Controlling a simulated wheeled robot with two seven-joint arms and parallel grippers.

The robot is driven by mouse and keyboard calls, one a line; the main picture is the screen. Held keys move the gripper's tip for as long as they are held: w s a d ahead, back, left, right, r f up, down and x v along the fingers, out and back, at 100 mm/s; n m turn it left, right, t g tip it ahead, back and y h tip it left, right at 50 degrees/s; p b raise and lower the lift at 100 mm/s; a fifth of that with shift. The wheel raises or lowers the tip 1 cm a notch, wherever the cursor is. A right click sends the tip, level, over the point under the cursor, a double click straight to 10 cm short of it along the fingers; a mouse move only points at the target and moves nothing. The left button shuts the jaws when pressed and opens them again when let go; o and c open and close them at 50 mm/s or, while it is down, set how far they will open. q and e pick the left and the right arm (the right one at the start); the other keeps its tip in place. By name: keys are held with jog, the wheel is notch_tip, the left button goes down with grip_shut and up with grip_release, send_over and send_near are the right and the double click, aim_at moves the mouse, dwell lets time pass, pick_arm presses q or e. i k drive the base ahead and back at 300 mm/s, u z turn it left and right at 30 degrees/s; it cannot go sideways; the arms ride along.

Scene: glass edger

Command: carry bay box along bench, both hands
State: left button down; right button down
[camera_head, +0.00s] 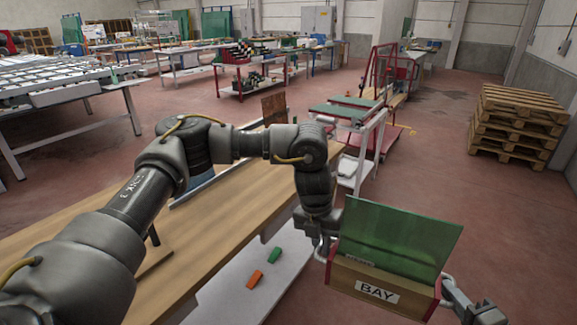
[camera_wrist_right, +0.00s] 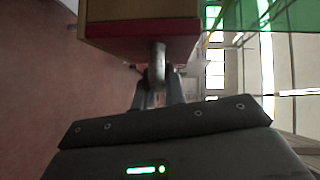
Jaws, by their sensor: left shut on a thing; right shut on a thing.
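The bay box (camera_head: 350,278) is a brown box with red ends and a white "BAY" label, at the lower right of the head view. A green translucent sheet (camera_head: 400,232) stands up out of it. My left gripper (camera_head: 322,250) is shut on the handle at its left end. My right gripper (camera_head: 447,285) is shut on the handle at its right end, partly cut off by the frame. In the right wrist view the box's red-edged end (camera_wrist_right: 130,33) is above the fingers (camera_wrist_right: 158,85), which close around a grey handle (camera_wrist_right: 158,60). The box appears held off any surface.
The wooden bench (camera_head: 90,235) runs along the left under my left arm. A trolley (camera_head: 350,125) stands beyond, and stacked pallets (camera_head: 518,120) at the right. Red floor is open between.

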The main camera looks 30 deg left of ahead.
aim_at(284, 168)
jog(key=i, duration=3.15)
jog(key=u, duration=2.75)
